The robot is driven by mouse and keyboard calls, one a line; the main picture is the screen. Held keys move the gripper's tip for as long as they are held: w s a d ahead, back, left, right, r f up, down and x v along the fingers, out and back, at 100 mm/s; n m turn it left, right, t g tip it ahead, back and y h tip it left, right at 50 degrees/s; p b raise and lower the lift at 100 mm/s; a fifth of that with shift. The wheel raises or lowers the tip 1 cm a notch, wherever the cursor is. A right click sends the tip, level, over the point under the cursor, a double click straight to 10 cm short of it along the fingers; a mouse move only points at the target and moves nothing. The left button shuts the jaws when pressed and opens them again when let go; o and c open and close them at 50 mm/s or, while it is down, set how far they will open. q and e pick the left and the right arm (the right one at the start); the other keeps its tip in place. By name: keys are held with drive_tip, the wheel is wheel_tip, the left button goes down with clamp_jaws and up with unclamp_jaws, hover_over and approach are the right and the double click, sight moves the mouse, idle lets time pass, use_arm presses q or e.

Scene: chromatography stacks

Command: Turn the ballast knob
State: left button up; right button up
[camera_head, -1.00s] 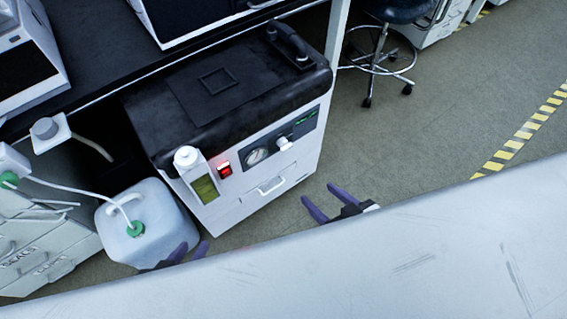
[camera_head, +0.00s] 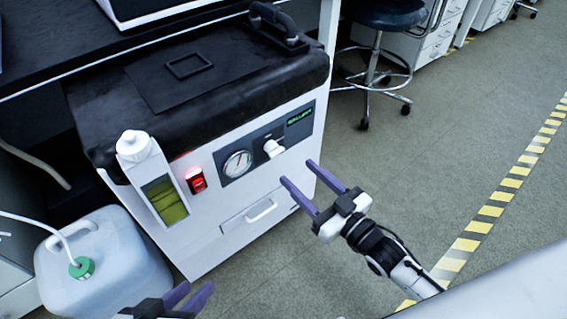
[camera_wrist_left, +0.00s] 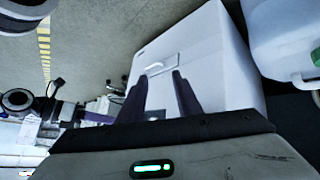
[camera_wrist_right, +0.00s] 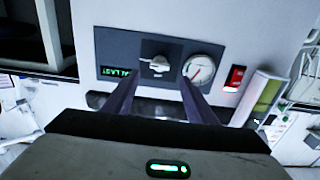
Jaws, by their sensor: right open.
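The white ballast knob (camera_head: 273,149) sits on the dark panel of the pump's front, between the round gauge (camera_head: 237,163) and the green display (camera_head: 299,116). In the right wrist view the knob (camera_wrist_right: 158,66) shows ahead, between the fingertips. My right gripper (camera_head: 313,184) is open and empty, in front of the panel and a little below and right of the knob, apart from it. My left gripper (camera_head: 190,295) is low in front of the pump near the jug. Its fingers (camera_wrist_left: 160,88) are apart and empty in the left wrist view.
The pump (camera_head: 225,215) has a black top, a lit red switch (camera_head: 195,180), a sight glass with yellow-green liquid (camera_head: 166,199) and a front handle (camera_head: 261,210). A translucent jug (camera_head: 105,262) stands left. A stool (camera_head: 380,60) stands behind; the floor at right is clear.

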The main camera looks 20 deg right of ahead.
sight(278, 154)
use_arm(q)
drive_tip(key=shift+w+d+r+t+h+b, duration=0.25)
drive_tip(key=shift+d+r+t+h+b, duration=0.2)
drive_tip(key=shift+d+r+b, duration=0.45)
use_arm(e)
drive_tip(key=shift+x, duration=3.75)
use_arm(q)
drive_tip(key=shift+a, duration=0.2)
use_arm(e)
drive_tip(key=shift+f, duration=0.1)
drive_tip(key=c, duration=1.1)
